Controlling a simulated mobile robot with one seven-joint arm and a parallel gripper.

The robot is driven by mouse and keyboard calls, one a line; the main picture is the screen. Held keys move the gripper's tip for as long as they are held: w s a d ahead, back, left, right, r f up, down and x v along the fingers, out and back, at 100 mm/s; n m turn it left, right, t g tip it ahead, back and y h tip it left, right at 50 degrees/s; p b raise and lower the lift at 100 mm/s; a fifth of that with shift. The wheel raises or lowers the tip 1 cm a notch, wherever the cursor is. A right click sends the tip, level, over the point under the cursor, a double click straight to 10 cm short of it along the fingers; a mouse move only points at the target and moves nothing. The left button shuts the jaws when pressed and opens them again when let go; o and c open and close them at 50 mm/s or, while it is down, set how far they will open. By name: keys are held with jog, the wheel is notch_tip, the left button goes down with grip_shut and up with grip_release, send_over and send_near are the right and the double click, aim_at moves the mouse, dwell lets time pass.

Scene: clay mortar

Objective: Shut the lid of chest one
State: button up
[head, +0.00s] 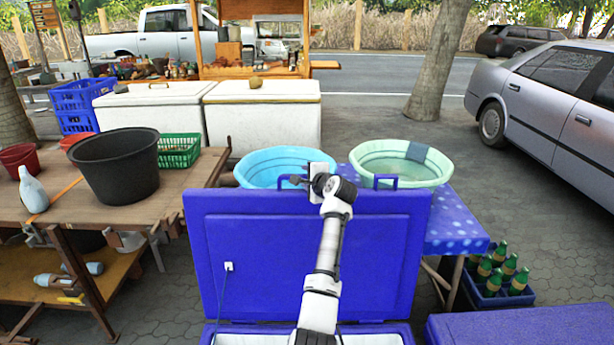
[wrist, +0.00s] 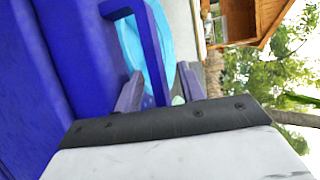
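A blue chest (head: 212,335) stands directly in front of me with its blue lid (head: 305,250) raised upright. The pictures do not label which chest is chest one. My gripper (head: 300,181) is at the lid's top edge, left of the raised blue handle (head: 385,178). In the wrist view my gripper (wrist: 160,88) has its two fingers apart, with a blue handle bar (wrist: 151,50) between them. Gaps show beside the bar, so the fingers do not appear closed on it. Most of the chest's inside is hidden.
Another blue chest top (head: 525,328) is at lower right. Behind the lid, a blue basin (head: 262,165) and a pale green basin (head: 400,165) rest on a table with a blue dotted cloth (head: 455,228). A wooden table (head: 95,212) stands left; bottles in a crate (head: 500,295) stand right.

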jog(key=shift+w, duration=0.1)
jog(key=shift+c, duration=0.2)
grip_shut()
jog(key=shift+f, duration=0.1)
